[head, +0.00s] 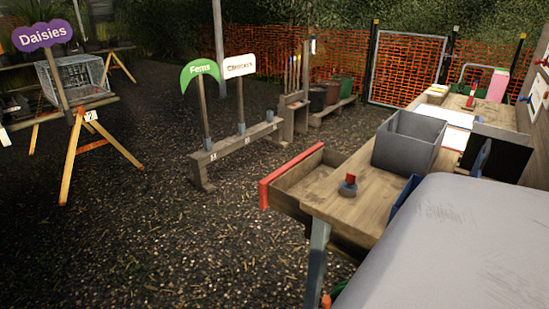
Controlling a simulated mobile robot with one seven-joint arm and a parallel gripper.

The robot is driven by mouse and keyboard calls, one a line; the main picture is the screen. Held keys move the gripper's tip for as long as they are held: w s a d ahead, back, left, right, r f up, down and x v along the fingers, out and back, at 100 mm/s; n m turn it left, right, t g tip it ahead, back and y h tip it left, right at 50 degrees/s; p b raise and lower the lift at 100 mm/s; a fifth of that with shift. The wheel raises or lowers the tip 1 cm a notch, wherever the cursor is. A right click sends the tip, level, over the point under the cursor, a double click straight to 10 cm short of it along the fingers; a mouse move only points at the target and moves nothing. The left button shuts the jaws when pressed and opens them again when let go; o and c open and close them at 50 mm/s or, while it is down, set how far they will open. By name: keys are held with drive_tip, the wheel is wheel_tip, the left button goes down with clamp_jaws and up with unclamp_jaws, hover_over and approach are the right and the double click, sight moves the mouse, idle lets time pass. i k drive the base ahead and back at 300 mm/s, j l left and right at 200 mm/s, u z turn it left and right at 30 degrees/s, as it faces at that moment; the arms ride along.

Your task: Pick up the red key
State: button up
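A small red piece (351,177) stands upright in a dark round base (348,188) near the front-left end of the wooden workbench (385,202). It may be the red key, but it is too small to tell its shape. Another red upright piece (471,99) stands at the far end of the bench, also too small to make out. My gripper is not in the head view.
A red-fronted drawer (292,173) sticks out open from the bench's left side. A grey open box (408,140) stands behind the near red piece, and a blue bin (405,195) is right of it. Gravel ground (160,220) left of the bench is clear.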

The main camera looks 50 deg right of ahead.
sight(351, 177)
drive_tip(key=i, duration=2.55)
drive_tip(key=i+u, duration=0.25)
drive_tip(key=u, duration=0.2)
drive_tip(key=i+l+u, duration=0.1)
drive_tip(key=u, duration=0.35)
drive_tip(key=i+u, duration=0.1)
drive_tip(key=u, duration=6.65)
